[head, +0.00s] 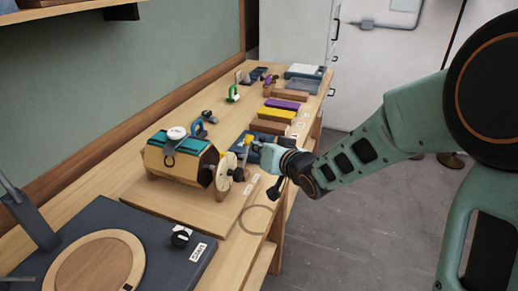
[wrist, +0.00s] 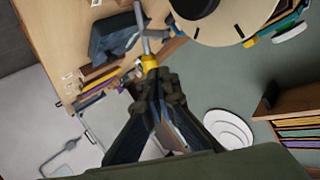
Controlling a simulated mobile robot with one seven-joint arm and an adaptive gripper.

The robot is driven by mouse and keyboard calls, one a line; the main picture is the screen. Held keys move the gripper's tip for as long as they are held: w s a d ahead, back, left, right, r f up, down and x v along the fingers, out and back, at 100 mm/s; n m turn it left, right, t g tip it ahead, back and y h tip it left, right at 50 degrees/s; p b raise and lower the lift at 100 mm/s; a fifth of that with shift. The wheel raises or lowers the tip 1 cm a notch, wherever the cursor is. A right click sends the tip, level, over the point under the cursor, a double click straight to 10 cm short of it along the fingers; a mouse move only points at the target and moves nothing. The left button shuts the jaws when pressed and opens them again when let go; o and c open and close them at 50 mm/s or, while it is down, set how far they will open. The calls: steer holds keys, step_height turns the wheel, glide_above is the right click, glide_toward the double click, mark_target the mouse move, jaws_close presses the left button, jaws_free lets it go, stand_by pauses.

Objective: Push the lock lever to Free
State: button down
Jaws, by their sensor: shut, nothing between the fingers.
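The lock lever appears to be the grey rod with a yellow end (head: 247,140) beside the round pale disc (head: 226,172) of the wooden drum device. In the wrist view the lever's yellow end (wrist: 149,61) lies just beyond my fingertips, and its grey rod runs up beside the disc (wrist: 235,22). My gripper (head: 266,157) is at the disc's right side. In the wrist view my gripper (wrist: 150,80) is shut and empty, its tips at or very near the yellow end. I cannot tell whether they touch. The small label (head: 252,185) by the device is too small to read.
The drum device (head: 180,160) stands on a wooden board on the bench. Yellow (head: 276,115) and purple blocks lie behind my gripper. A dark mat (head: 95,220) with a round wooden plate is at the front left. Open floor lies right of the bench.

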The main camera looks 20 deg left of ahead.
steer(key=r+p+v, duration=0.1)
steer(key=v, duration=0.9)
steer(key=shift+w+p, duration=0.2)
steer(key=shift+p, duration=0.2)
